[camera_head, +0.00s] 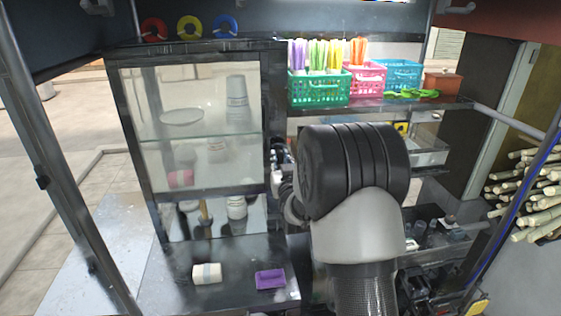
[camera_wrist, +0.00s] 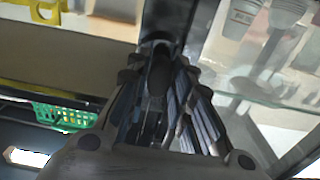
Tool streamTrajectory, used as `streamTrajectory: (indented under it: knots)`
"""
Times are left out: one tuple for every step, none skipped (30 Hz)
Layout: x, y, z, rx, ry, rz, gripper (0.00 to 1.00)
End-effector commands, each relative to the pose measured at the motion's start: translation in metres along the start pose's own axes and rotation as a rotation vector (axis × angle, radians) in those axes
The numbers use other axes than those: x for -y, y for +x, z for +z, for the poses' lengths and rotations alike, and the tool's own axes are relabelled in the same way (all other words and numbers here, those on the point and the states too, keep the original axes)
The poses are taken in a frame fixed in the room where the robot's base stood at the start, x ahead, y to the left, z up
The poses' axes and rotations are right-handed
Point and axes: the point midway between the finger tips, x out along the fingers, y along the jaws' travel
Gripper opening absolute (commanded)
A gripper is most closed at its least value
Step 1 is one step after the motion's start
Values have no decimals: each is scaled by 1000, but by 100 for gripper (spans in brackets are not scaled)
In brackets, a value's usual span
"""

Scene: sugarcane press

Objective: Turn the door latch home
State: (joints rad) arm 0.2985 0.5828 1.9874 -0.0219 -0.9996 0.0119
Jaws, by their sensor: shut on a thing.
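The glass-fronted cabinet door (camera_head: 160,150) stands at the left in the head view, in a dark frame, and looks closed. In the wrist view its dark frame post (camera_wrist: 170,18) runs up from my fingertips, with the glass to the right. My gripper (camera_wrist: 158,60) is at this post, its fingers shut on a dark, rounded piece, the door latch (camera_wrist: 158,82). The fingers cover much of the latch, so its exact angle cannot be told. In the head view my arm hides most of the gripper and the latch, at the cabinet's right edge.
Cups and a plate stand behind the glass. A white roll (camera_head: 207,273) and a purple tray (camera_head: 270,279) lie on the counter below. Green (camera_head: 320,91), pink (camera_head: 368,84) and blue (camera_head: 402,76) baskets stand on the back shelf. Cane stalks (camera_head: 535,195) are stacked at right.

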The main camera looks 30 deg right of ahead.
Motion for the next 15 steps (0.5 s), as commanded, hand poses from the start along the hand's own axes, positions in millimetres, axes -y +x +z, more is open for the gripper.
streamTrajectory:
  knots:
    - [0, 0, 0, 0, 0, 0, 7]
    - [0, 0, 0, 0, 0, 0, 5]
    - [0, 0, 0, 0, 0, 0, 2]
    - [0, 0, 0, 0, 0, 0, 0]
    - [0, 0, 0, 0, 0, 0, 0]
    - [0, 0, 0, 0, 0, 0, 0]
    - [0, 0, 0, 0, 0, 0, 0]
    - [0, 0, 0, 0, -1, 0, 0]
    - [0, 0, 0, 0, -3, 0, 0]
    - [0, 0, 0, 0, -6, 0, 0]
    - [0, 0, 0, 0, -9, 0, 0]
    - [0, 0, 1, -1, -17, 0, 0]
    - [0, 0, 1, -1, -24, 0, 0]
    - [0, 0, 1, -1, -33, 0, 0]
    - [0, 0, 2, -2, -46, 0, 0]
